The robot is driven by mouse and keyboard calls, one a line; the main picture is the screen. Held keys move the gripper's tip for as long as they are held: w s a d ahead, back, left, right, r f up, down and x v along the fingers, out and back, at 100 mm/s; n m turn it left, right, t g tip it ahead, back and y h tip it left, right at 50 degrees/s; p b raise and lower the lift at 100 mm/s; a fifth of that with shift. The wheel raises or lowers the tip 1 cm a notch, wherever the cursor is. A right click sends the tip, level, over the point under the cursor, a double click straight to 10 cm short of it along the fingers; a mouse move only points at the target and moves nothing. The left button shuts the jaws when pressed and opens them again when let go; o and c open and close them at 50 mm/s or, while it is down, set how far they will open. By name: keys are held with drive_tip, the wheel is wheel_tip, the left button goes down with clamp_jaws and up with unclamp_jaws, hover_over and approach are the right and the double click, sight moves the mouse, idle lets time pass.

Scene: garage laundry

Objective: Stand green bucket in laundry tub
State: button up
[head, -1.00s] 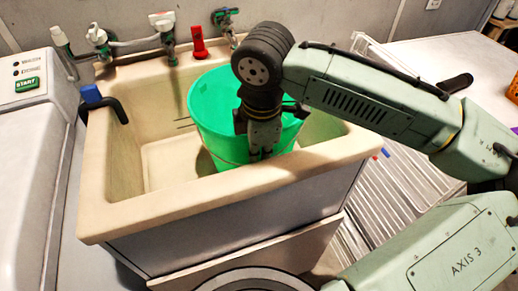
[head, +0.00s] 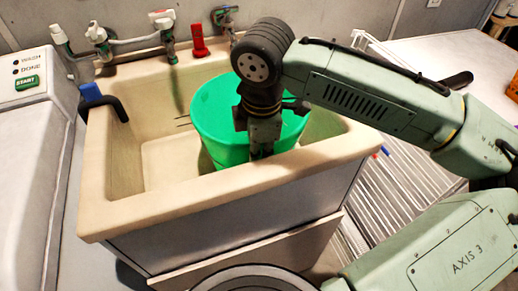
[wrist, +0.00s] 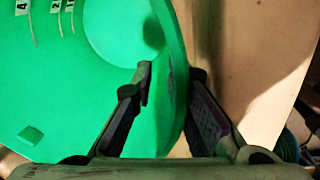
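The green bucket (head: 215,115) is inside the cream laundry tub (head: 215,193), in its right half, with its mouth up and looking about upright. The tub's front rim hides its base, so I cannot see whether it touches the tub floor. My gripper (head: 262,152) points down at the bucket's front side. In the wrist view, my gripper (wrist: 170,82) straddles the bucket wall (wrist: 100,85), one finger inside and one outside. The fingers are partly apart, with a gap between the inner finger and the wall; the outer finger is close to the wall.
Taps and a red valve (head: 199,50) line the tub's back edge. A black hooked pipe with a blue end (head: 92,94) is at the left rim. A white appliance (head: 35,150) stands left. A wire drying rack (head: 385,195) is right of the tub. The tub's left half is empty.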

wheel_tip(320, 180, up, 12)
drive_tip(key=s+b, duration=0.1)
drive_tip(key=shift+s+d, duration=0.15)
drive_tip(key=shift+s, duration=0.25)
